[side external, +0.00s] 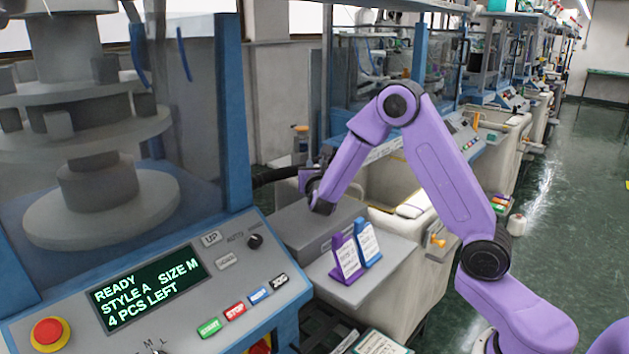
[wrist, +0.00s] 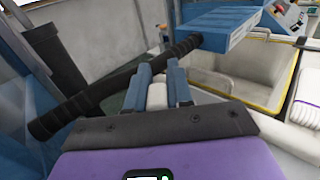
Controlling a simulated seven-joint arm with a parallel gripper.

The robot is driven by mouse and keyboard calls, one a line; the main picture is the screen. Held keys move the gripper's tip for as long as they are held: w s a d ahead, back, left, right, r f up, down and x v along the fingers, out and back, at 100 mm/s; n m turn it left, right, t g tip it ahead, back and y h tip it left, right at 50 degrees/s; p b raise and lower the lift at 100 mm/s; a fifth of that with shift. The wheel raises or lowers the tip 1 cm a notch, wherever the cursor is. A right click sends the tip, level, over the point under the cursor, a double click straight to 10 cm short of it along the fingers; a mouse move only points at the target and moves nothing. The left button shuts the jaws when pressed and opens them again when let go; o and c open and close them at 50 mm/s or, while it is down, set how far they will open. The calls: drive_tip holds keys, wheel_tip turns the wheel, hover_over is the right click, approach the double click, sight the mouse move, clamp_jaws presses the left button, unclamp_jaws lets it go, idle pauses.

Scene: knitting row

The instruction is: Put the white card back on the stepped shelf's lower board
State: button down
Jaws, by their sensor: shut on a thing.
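In the wrist view my gripper (wrist: 159,80) has its two blue-grey fingers closed on a small white thing, which I take to be the white card (wrist: 157,96); only part of it shows. In the side external view my gripper (side external: 310,182) is behind the stepped shelf's upper board (side external: 297,226), and the held card cannot be made out there. The shelf's lower board (side external: 388,270) is grey and carries a purple card (side external: 346,260) and a blue card (side external: 368,244), both upright with white printed faces, side by side.
A black ribbed hose (wrist: 100,92) crosses close beyond my fingers. A knitting machine panel (side external: 150,290) stands left of the shelf. A pale bin (wrist: 225,72) with a yellow rim lies beyond at right. The lower board has bare room right of the blue card.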

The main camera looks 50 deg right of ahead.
drive_tip(key=shift+w+d+f, duration=0.1)
drive_tip(key=shift+w+f, duration=0.25)
drive_tip(key=shift+f, duration=1.55)
drive_tip(key=shift+f, duration=0.15)
drive_tip(key=c, duration=1)
unclamp_jaws()
